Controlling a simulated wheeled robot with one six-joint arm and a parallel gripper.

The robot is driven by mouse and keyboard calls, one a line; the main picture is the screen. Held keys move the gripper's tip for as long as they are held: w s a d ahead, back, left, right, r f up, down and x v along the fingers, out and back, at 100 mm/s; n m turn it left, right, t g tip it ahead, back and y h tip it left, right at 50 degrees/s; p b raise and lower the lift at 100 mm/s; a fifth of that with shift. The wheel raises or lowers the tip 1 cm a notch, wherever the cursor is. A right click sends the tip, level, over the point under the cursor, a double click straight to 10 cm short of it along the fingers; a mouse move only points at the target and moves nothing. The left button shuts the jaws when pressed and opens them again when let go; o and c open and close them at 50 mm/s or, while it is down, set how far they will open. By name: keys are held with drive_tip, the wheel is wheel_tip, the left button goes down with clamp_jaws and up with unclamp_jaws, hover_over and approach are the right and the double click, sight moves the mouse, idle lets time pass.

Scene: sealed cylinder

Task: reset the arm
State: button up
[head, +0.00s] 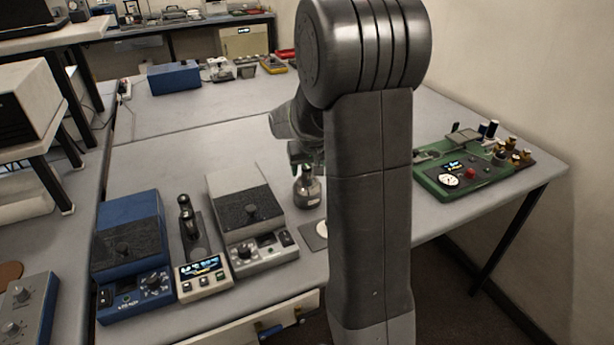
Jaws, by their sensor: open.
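My arm stands upright in the middle of the head view and hides part of the table behind it. My gripper (304,158) shows only partly at the arm's left side, pointing down. It is open, and I see nothing held in it. It is just above a small dark metallic flask (307,191) with a narrow neck, which stands upright on the grey table (165,130). I cannot tell whether the gripper touches the flask's top.
Left of the flask are a grey device (248,218), a cream device (203,278) holding a dark bottle (187,216), and a blue device (130,258). A green control panel (470,178) lies to the right. A blue box (174,77) sits farther back. The table's middle-left is clear.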

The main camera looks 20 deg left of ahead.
drive_tip(key=shift+x, duration=0.95)
drive_tip(key=shift+r, duration=0.1)
clamp_jaws()
